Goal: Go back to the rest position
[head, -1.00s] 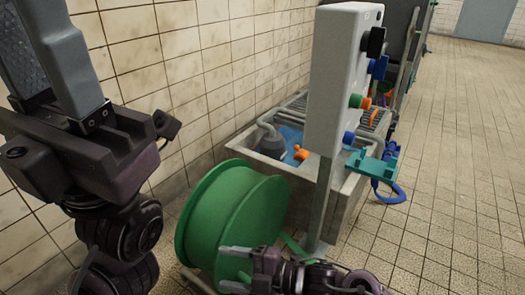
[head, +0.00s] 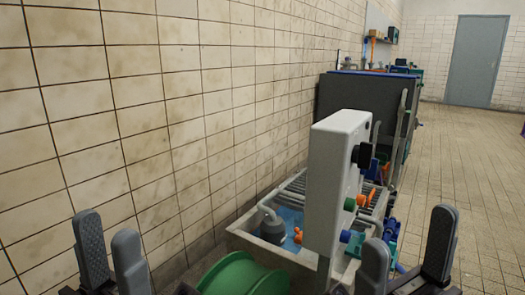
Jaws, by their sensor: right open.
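My left gripper (head: 108,225) stands upright at the lower left of the head view, in front of the tiled wall. The wrists and most of both arms are below the frame.
A green reel (head: 243,276) lies low between my grippers, partly cut off. Behind it are a sink (head: 262,247) and a light grey panel (head: 334,180) with coloured knobs. A dark cabinet (head: 345,98) stands farther back. Tiled floor (head: 455,160) is open at right.

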